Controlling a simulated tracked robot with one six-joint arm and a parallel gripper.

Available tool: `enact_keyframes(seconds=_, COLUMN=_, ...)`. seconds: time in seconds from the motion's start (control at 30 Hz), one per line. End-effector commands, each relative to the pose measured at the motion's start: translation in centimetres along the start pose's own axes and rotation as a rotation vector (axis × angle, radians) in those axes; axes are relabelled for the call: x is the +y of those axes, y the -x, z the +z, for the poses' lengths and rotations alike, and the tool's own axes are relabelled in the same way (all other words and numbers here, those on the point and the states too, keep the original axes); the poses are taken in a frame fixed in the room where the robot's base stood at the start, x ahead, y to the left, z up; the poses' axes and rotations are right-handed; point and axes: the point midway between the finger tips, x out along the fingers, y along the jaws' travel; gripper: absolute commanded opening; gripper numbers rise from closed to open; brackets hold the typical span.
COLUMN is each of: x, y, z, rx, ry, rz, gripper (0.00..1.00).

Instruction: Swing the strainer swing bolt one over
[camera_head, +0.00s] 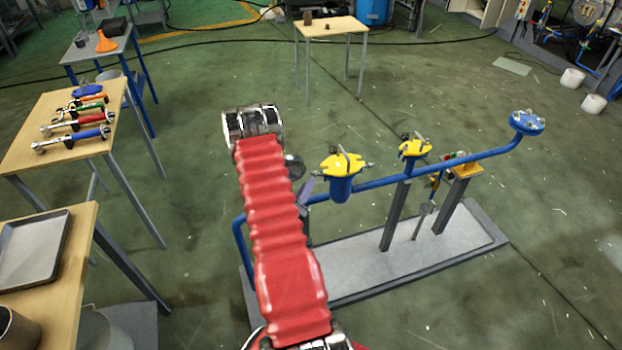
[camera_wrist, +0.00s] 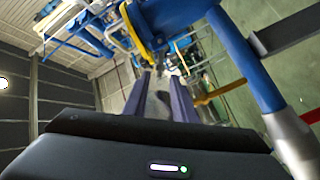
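The strainer (camera_head: 341,188) is a blue pot on the blue pipe run, with a yellow cover (camera_head: 343,164) and small metal swing bolts around its rim. My gripper (camera_head: 306,192) is just left of the strainer, mostly hidden behind my red arm. In the wrist view, the two fingers of my gripper (camera_wrist: 161,98) stand apart, with nothing clearly held between them. A yellow edge (camera_wrist: 137,34) and blue body, likely the strainer, are close above and beyond the fingertips. I cannot tell which swing bolt is number one, or whether a finger touches it.
A second yellow-topped fitting (camera_head: 415,147) and a blue flange (camera_head: 527,122) lie along the pipe (camera_head: 470,155). The grey skid base (camera_head: 370,277) is below. A tool table (camera_head: 40,155) and a tray (camera_head: 33,250) are at left.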

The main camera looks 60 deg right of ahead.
Motion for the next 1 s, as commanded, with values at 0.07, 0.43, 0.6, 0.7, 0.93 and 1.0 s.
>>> enact_keyframes(seconds=0.07, x=0.1, y=-1.3, z=0.0, rx=-0.001, ry=-0.003, rz=0.004, gripper=0.25)
enact_keyframes(seconds=0.43, x=0.0, y=-5.3, z=0.0, rx=0.0, ry=-0.001, rz=0.001, gripper=0.25)
enact_keyframes(seconds=0.6, x=0.0, y=-5.5, z=0.0, rx=0.0, ry=-0.001, rz=0.0, gripper=0.25)
enact_keyframes(seconds=0.7, x=0.0, y=-5.4, z=0.0, rx=0.0, ry=-0.001, rz=0.0, gripper=0.25)
enact_keyframes(seconds=0.93, x=0.0, y=-5.4, z=-0.1, rx=0.0, ry=-0.001, rz=0.0, gripper=0.12)
enact_keyframes(seconds=1.0, x=0.0, y=-5.4, z=-0.1, rx=0.0, ry=-0.001, rz=0.0, gripper=0.07)
